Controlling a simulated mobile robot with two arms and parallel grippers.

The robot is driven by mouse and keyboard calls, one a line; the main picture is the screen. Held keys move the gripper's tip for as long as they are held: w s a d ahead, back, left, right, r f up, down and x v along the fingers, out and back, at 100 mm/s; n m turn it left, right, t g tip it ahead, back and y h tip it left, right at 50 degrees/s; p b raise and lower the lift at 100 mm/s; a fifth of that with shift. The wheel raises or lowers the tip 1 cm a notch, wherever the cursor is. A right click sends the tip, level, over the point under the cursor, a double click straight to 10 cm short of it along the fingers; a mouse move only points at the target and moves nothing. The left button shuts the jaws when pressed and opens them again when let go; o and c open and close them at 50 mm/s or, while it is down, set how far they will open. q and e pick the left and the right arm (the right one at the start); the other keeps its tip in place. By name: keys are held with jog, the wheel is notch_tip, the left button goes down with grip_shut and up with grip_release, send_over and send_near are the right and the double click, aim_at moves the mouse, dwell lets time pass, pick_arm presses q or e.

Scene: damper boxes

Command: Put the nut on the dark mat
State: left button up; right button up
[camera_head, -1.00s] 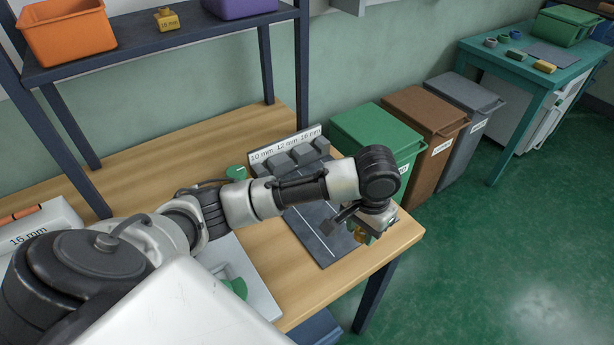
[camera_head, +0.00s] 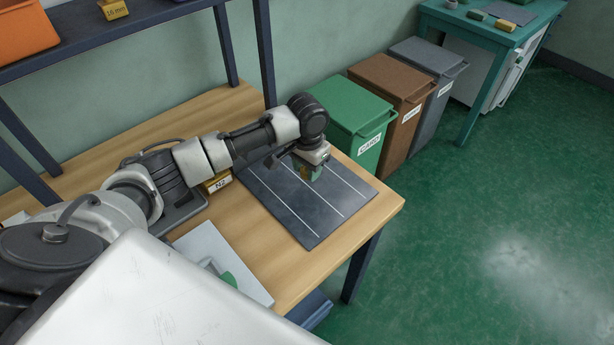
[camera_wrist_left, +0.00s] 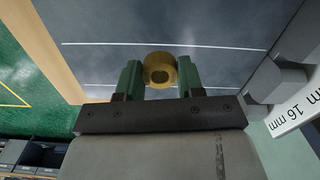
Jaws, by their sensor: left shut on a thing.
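My left gripper (camera_head: 310,173) is shut on a brass-coloured nut (camera_wrist_left: 160,70), which sits between the two green fingers in the left wrist view. The dark mat (camera_head: 290,212), with thin white lines, lies on the wooden table. The nut and fingers are over the mat, toward its far side; the head view does not show clearly how high. In the left wrist view the mat (camera_wrist_left: 110,25) fills the background behind the nut. My right gripper is not in view.
A block with a size label (camera_wrist_left: 295,110) stands beside the mat. A yellow labelled box (camera_head: 217,182) is by my left arm. A white tray (camera_head: 205,242) with a green thing lies nearer. A green bin (camera_head: 350,115) stands beyond the table. The mat's near part is clear.

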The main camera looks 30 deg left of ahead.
aim_at(307, 185)
pick_arm(q)
jog(key=shift+f, duration=1.85)
jog(key=o, duration=1)
jog(key=shift+f, duration=0.15)
jog(key=shift+o, duration=0.2)
notch_tip(307, 185, up, 12)
jog(key=shift+r, duration=0.2)
